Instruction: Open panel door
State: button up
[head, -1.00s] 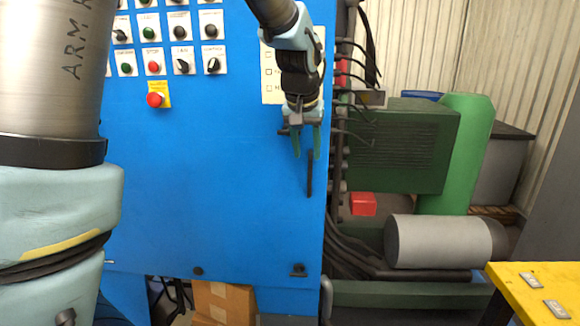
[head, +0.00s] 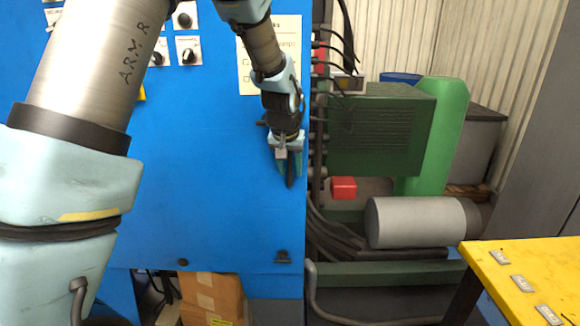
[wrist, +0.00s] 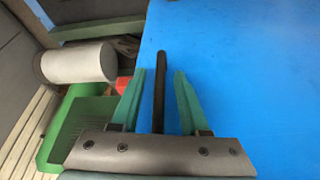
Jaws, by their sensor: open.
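The blue panel door (head: 190,215) fills the left and middle of the head view and the right of the wrist view (wrist: 245,70). Its thin black upright handle (wrist: 160,85) stands between the two green fingers in the wrist view, with a gap on each side. In the head view my gripper (head: 289,178) hangs in front of the door near its right edge, fingers pointing down, and hides most of the handle. The gripper, also in the wrist view (wrist: 158,95), is open and holds nothing.
Right of the door are dark cables, a green ribbed machine (head: 375,135), a grey cylinder (head: 420,222) and a small red box (head: 344,188). A yellow table (head: 530,275) stands at the lower right. A cardboard box (head: 212,297) sits below the door.

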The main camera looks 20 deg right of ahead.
jog(key=shift+c, duration=0.2)
grip_shut()
dwell(1.1)
